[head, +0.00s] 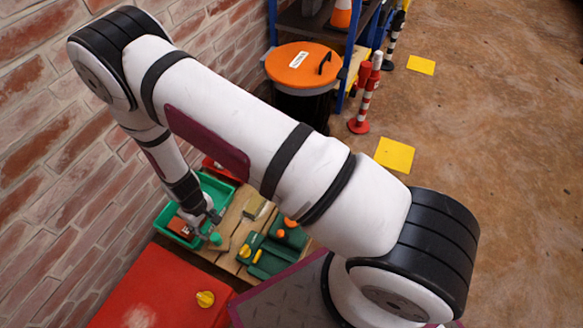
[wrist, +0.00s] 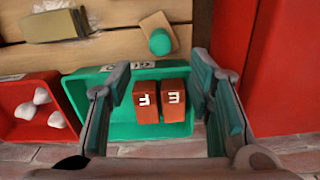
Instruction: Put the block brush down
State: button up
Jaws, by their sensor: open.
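My gripper (wrist: 165,105) is open and empty, pointing down at a green tray (wrist: 118,131). Its fingers are spread on either side of two red-brown blocks with white marks, the left block (wrist: 145,104) and the right block (wrist: 174,102), which stand side by side in the tray. An olive-tan, brush-like block (wrist: 55,26) lies on the wooden table, apart from my gripper; it also shows in the head view (head: 255,207). A tan piece with a round green knob (wrist: 160,41) lies just beyond the tray. I cannot tell for sure which is the block brush.
A red bin (wrist: 22,118) with white lumps adjoins the tray on the left. Green tools (head: 262,258) lie on the wooden table. A red surface (head: 160,290) with a yellow knob is nearby. A brick wall (head: 60,160) stands close on the left.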

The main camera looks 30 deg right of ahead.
jog(key=w+d+r+m, duration=0.1)
jog(key=d+r, duration=0.2)
jog(key=r, duration=1)
jog(key=w+d+r+m, duration=0.1)
jog(key=d+r, duration=0.2)
jog(key=r, duration=1.1)
jog(key=s+d+r+m, duration=0.1)
jog(key=s+d+r, duration=0.3)
jog(key=r, duration=0.4)
jog(key=s+d+r, duration=0.4)
jog(key=r, duration=0.3)
jog(key=s+d+r+m, duration=0.1)
jog(key=s+d+r, duration=0.1)
jog(key=s, duration=0.5)
jog(key=s+d+r+m, duration=0.1)
jog(key=s+d+r, duration=0.2)
jog(key=s, duration=0.5)
jog(key=s+d+r+m, duration=0.1)
jog(key=s+d+r, duration=0.1)
jog(key=s, duration=0.6)
jog(key=shift+d+r, duration=0.4)
jog(key=shift+r, duration=0.45)
jog(key=shift+s, duration=0.1)
